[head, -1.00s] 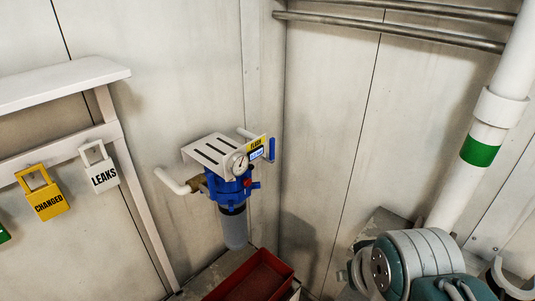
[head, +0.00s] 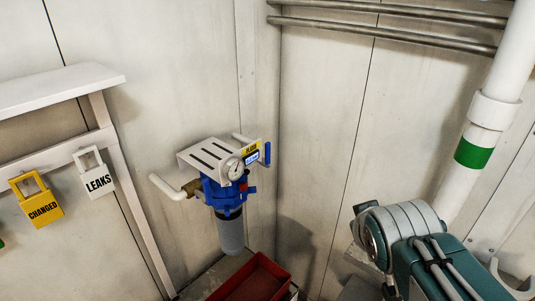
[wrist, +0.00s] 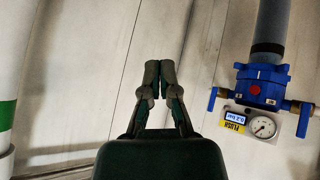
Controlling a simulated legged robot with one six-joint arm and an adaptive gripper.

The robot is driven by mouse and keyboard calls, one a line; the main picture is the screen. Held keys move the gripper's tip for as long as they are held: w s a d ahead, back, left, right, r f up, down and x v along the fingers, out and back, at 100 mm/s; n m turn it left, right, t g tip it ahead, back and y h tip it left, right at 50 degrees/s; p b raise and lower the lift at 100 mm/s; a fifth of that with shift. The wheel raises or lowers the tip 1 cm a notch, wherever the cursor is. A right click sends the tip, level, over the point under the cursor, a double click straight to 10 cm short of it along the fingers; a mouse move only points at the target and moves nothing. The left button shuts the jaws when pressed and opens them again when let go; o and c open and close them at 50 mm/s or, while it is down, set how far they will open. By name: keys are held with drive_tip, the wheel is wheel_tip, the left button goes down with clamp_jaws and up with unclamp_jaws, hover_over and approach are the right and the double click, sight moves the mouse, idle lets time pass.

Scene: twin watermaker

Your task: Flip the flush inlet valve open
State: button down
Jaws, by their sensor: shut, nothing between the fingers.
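The flush unit has a blue filter head (head: 225,192) under a white slotted bracket (head: 215,155), with a round gauge and a yellow label. A blue lever (head: 267,153) stands upright at its right side. The wrist view shows the unit upside down at the right, with one blue lever (wrist: 213,98) left of the filter head and another blue lever (wrist: 303,120) by the brass fitting at right. I cannot tell which is the flush inlet valve. My gripper (wrist: 160,80) is shut and empty, clear of the unit and levers. Its fingers do not show in the head view.
A red tray (head: 255,280) lies below the filter. Padlock-shaped tags, CHANGED (head: 43,209) and LEAKS (head: 98,183), hang on a rack at left. A white pipe with a green band (head: 473,153) rises at right. Bare wall lies between unit and pipe.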

drive_tip(key=w+r+n+t+y, duration=0.2)
drive_tip(key=w+r+n+t, duration=0.3)
drive_tip(key=w, duration=0.4)
drive_tip(key=w+r+n+t+y, duration=0.2)
drive_tip(key=w+r+n, duration=0.1)
drive_tip(key=w+n, duration=0.5)
drive_tip(key=w+a+f+n+g+y, duration=0.1)
drive_tip(key=w+a+f+n+y, duration=0.1)
drive_tip(key=w+a+n+y, duration=0.4)
drive_tip(key=n+g+y, duration=0.7)
drive_tip(key=n+y, duration=0.1)
drive_tip(key=n, duration=0.2)
approach(267, 153)
drive_tip(key=s, duration=0.1)
drive_tip(key=shift+s+r, duration=0.25)
drive_tip(key=shift+r, duration=0.1)
drive_tip(key=shift+a, duration=0.15)
drive_tip(key=x, duration=1)
